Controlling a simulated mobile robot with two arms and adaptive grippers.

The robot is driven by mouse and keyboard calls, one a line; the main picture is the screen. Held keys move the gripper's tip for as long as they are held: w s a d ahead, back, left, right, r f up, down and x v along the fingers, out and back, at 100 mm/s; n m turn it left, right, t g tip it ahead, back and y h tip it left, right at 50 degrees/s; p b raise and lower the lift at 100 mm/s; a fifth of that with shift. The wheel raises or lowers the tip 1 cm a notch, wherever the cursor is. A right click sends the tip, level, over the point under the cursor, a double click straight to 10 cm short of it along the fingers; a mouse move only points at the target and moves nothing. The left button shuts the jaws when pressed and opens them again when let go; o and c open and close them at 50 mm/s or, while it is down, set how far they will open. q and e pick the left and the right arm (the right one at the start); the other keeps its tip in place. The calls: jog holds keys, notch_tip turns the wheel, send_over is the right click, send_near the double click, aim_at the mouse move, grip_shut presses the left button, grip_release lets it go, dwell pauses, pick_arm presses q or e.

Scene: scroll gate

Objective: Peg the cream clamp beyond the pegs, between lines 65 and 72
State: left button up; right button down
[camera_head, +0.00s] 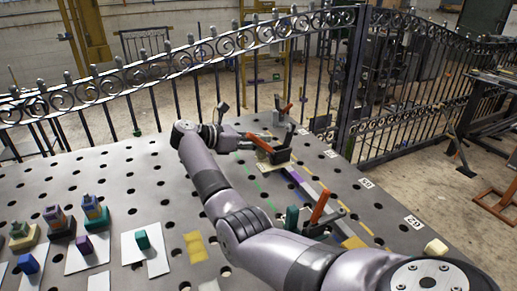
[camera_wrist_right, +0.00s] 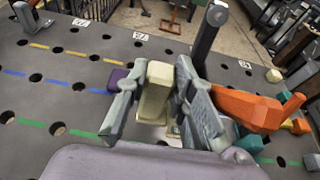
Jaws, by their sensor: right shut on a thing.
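My right gripper (camera_head: 252,138) is at the far part of the holed table. In the right wrist view its two fingers (camera_wrist_right: 160,100) are closed on a cream block-shaped part of the cream clamp (camera_wrist_right: 156,88). In the head view the cream clamp (camera_head: 272,167) shows as a pale base beside a dark upright and an orange handle; the fingers partly hide it. Number labels lie along the table's edge, one at the near right (camera_head: 414,222) and one farther back (camera_head: 366,183); their digits are hard to read. My left gripper is out of view.
A teal clamp with an orange handle (camera_head: 320,206) stands nearer, right of my arm. A cream block (camera_head: 436,247) sits at the right edge. Several coloured blocks on white cards (camera_head: 150,258) stand at the left. An iron fence (camera_head: 150,80) runs behind the table.

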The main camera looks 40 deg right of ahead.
aim_at(257, 158)
jog(key=shift+f, duration=0.75)
jog(key=shift+f+b, duration=0.35)
jog(key=shift+f, duration=1.95)
jog(key=shift+f, duration=0.1)
jog(key=shift+w+a+b, duration=0.1)
jog(key=shift+a+b, duration=0.05)
jog(key=shift+b, duration=0.35)
jog(key=shift+f+b, duration=0.1)
jog(key=shift+b, duration=0.3)
jog(key=shift+f+b, duration=0.2)
jog(key=shift+b, duration=0.15)
